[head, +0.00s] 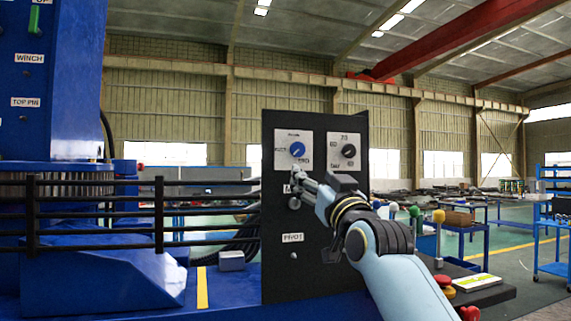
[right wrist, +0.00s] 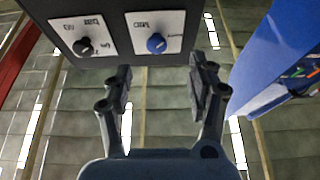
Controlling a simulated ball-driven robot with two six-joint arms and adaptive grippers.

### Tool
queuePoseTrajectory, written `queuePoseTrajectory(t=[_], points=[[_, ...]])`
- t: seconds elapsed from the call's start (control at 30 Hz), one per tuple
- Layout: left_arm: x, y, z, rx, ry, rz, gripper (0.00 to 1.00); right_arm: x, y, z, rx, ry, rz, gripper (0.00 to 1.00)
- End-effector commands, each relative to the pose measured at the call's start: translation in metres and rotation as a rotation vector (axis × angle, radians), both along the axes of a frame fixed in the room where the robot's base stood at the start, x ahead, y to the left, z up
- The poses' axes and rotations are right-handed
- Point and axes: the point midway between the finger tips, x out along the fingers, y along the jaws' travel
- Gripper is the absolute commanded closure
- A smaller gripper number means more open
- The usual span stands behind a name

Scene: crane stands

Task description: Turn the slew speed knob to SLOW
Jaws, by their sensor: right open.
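A black panel (head: 283,234) carries two white dial plates side by side. The left plate has a blue knob (head: 297,149), which also shows in the right wrist view (right wrist: 156,43). The right plate has a black knob (head: 348,151), also in the right wrist view (right wrist: 83,46). The lettering is too small to tell surely which is the slew speed knob. My right gripper (head: 296,190) is open and empty in front of the panel, below the blue knob in the head view. In the right wrist view its fingers (right wrist: 160,74) are spread roughly in line with the blue knob, apart from it. My left gripper is not in view.
A dark railing (head: 158,215) and blue crane base stand at left. Small levers with coloured balls (head: 438,216) and a red button (head: 443,281) are right of my right arm. Below the dials is a PIVOT label (head: 292,238). The air before the dials looks clear.

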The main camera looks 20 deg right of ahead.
Motion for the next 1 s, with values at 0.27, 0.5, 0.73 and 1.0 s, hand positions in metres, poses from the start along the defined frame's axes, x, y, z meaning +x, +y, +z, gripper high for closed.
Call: queuePoseTrajectory(t=[0.27,0.5,0.73,1.0], points=[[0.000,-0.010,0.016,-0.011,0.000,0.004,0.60,0.025,0.001,0.030,0.000,-0.019,0.001,0.42],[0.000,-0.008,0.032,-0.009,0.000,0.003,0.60,0.070,0.003,0.049,0.000,-0.018,0.001,0.42],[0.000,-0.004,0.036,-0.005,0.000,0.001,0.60,0.097,0.004,0.058,-0.001,-0.019,0.002,0.42],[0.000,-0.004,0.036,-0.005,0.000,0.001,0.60,0.102,0.004,0.059,0.000,-0.018,0.001,0.42]])
